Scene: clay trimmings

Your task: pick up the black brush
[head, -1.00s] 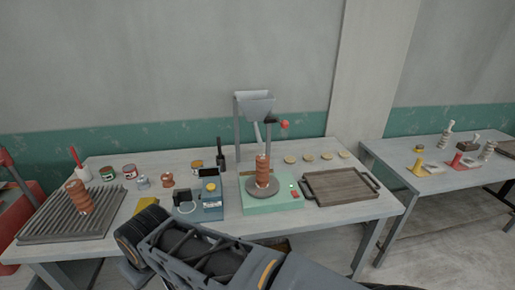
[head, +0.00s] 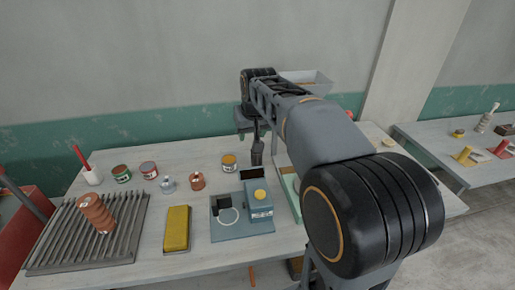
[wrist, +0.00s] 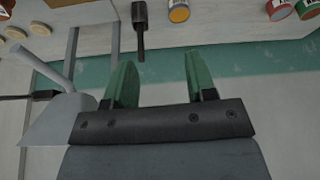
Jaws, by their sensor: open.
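The black brush (head: 257,153) stands upright at the back of the table, beside the yellow-lidded can. In the wrist view the black brush (wrist: 139,25) shows near the top, its thin end pointing down the picture toward the gap between my fingers, nearer the left one. My gripper (wrist: 158,62) has two green fingers spread apart with nothing held between them. In the head view my gripper (head: 246,132) is partly visible just above the brush, below my arm. I cannot tell whether a finger touches the brush.
A yellow-lidded can (head: 229,163) stands left of the brush, and a blue device (head: 258,212) in front. A grey hopper (head: 308,80) is close by on the right, also in the wrist view (wrist: 58,120). A yellow block (head: 177,230) lies farther left.

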